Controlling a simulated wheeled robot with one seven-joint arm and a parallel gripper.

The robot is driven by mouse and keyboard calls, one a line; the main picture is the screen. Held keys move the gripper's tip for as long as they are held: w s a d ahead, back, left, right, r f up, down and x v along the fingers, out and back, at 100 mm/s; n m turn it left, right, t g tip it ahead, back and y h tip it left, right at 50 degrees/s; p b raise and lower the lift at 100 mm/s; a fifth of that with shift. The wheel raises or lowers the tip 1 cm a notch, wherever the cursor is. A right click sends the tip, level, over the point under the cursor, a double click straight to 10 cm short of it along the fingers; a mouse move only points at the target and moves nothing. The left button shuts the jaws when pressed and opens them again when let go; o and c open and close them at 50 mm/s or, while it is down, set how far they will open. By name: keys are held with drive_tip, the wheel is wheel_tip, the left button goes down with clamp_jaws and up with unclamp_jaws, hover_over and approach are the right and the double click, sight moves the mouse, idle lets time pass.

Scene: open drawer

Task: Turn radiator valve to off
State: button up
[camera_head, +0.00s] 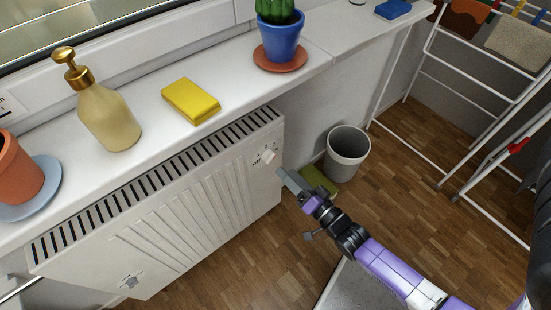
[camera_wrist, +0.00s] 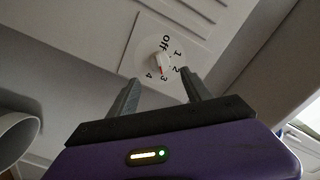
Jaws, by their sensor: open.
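The radiator (camera_head: 180,215) stands below the window sill. Its valve knob (camera_head: 268,156) is a small white knob near the upper right corner of the front. In the wrist view, the knob (camera_wrist: 157,62) sits on a white dial plate (camera_wrist: 148,45) marked off, 1, 2, 3 and 4. A red mark on the knob points towards 3. My gripper (camera_head: 286,178) is just right of and in front of the knob. In the wrist view, my gripper (camera_wrist: 159,78) is open and empty, its two fingers apart, with the knob ahead between the tips. No contact shows.
On the sill (camera_head: 235,75) stand a soap dispenser (camera_head: 108,112), a yellow sponge (camera_head: 191,100) and potted plants. A grey bin (camera_head: 346,155) stands on the floor right of the radiator. A white drying rack (camera_head: 420,150) is at the right. Wooden floor in front is partly clear.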

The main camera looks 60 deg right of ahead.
sight(269, 157)
drive_tip(key=x, duration=0.7)
drive_tip(key=shift+w, duration=0.25)
drive_tip(key=shift+f, duration=0.1)
clamp_jaws()
